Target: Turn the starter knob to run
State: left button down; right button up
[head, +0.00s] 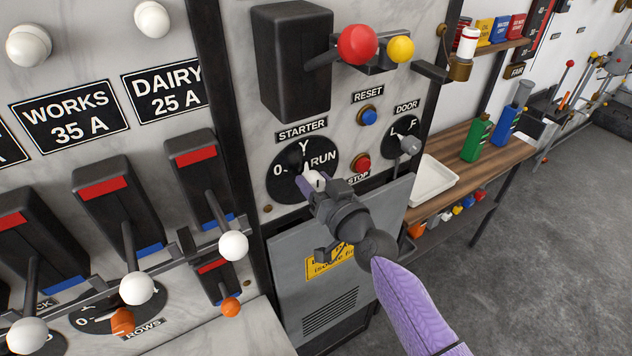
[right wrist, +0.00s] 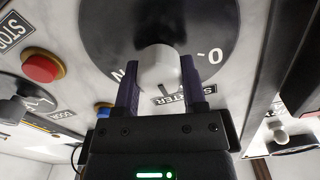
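The starter knob (right wrist: 160,68) is pale grey and sits on a round black dial (head: 281,178) marked 0, Y and RUN, under the STARTER label. My right gripper (head: 312,182) reaches it from the lower right. In the right wrist view, its two purple fingers (right wrist: 160,82) lie on either side of the knob and appear closed against it. The gripper hides much of the knob in the head view, and I cannot tell which mark it points at. My left gripper is not in view.
Close to the dial are a red STOP button (head: 361,163), a blue RESET button (head: 369,116) and a grey DOOR knob (head: 410,145). Above, a red ball handle (head: 357,44) sticks out. White-knobbed levers (head: 233,245) stand at left. A shelf with a white tray (head: 433,178) is at right.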

grip_shut()
jog(key=m, duration=0.6)
jog(key=shift+f+b, duration=0.1)
jog(key=shift+b, duration=0.25)
jog(key=m, duration=0.5)
jog(key=shift+d+m, duration=0.1)
jog(key=shift+m, duration=0.3)
jog(key=o, duration=0.7)
grip_release()
